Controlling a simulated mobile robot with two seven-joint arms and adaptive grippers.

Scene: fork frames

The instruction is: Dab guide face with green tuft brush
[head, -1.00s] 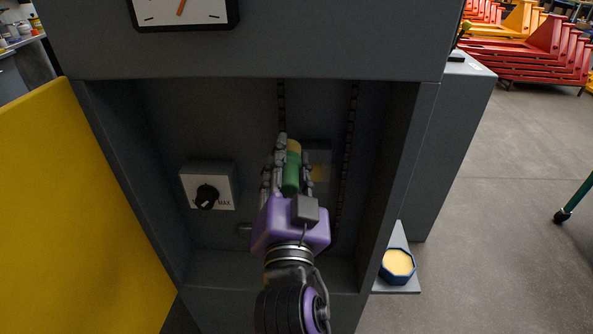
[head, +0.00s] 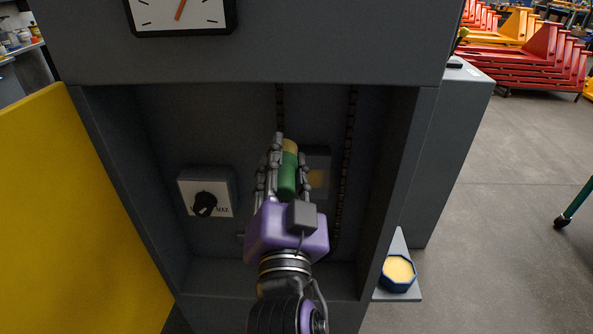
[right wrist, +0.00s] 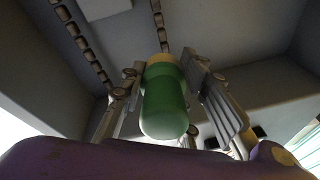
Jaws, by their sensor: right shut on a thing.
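My right gripper (head: 281,160) reaches into the grey cabinet (head: 270,312) and is shut on the green tuft brush (head: 288,178). The brush has a green handle and a tan tuft pointing away from me; it also shows in the right wrist view (right wrist: 164,105) between the fingers. A grey block, which looks like the guide (head: 321,160), is on the back wall just right of the tuft, with a yellowish patch on its face. I cannot tell whether the tuft touches it. My left gripper is not in view.
Two chains (head: 350,130) hang down the cabinet's back. A dial box (head: 206,192) is at left inside. A blue pot of yellowish paste (head: 397,272) stands on a shelf outside at right. A yellow panel (head: 70,210) stands at left, and side walls bound the opening.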

